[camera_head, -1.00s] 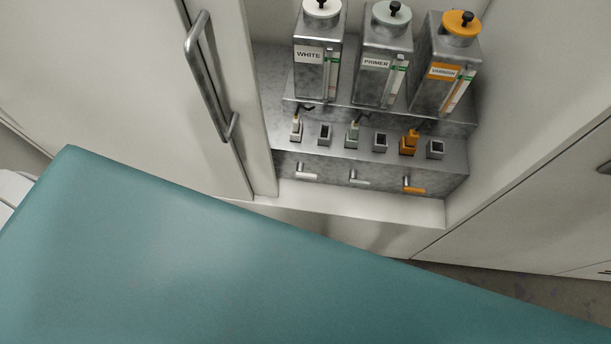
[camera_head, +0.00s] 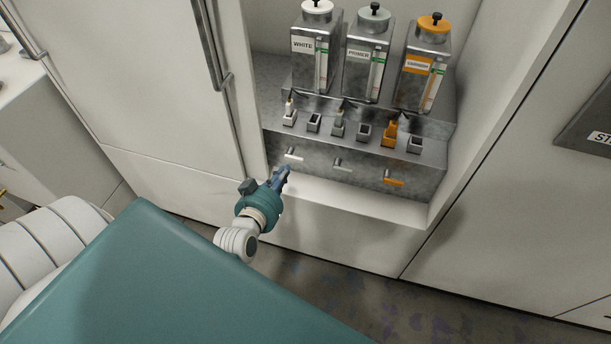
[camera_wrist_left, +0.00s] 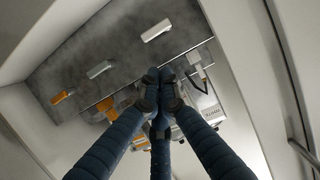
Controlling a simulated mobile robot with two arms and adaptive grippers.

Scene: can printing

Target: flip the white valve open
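The white valve (camera_head: 294,156) is a small white lever on the front of the metal dispenser, under the tank labelled WHITE (camera_head: 311,65). Its lever lies sideways, pointing right like the other two. My left gripper (camera_head: 285,171) is just below and in front of it, apart from it as far as I can tell. In the left wrist view the white valve (camera_wrist_left: 156,30) lies beyond the fingertips, toward the top. The fingers of my left gripper (camera_wrist_left: 160,78) are drawn together at the tips with nothing visible between them. My right gripper is in no view.
A grey primer valve (camera_head: 343,165) and an orange varnish valve (camera_head: 393,181) sit to the right on the same dispenser front (camera_head: 420,172). The dispenser stands in a white cabinet recess. A long door handle (camera_head: 211,45) is at left. A pale ledge (camera_head: 350,198) runs below.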

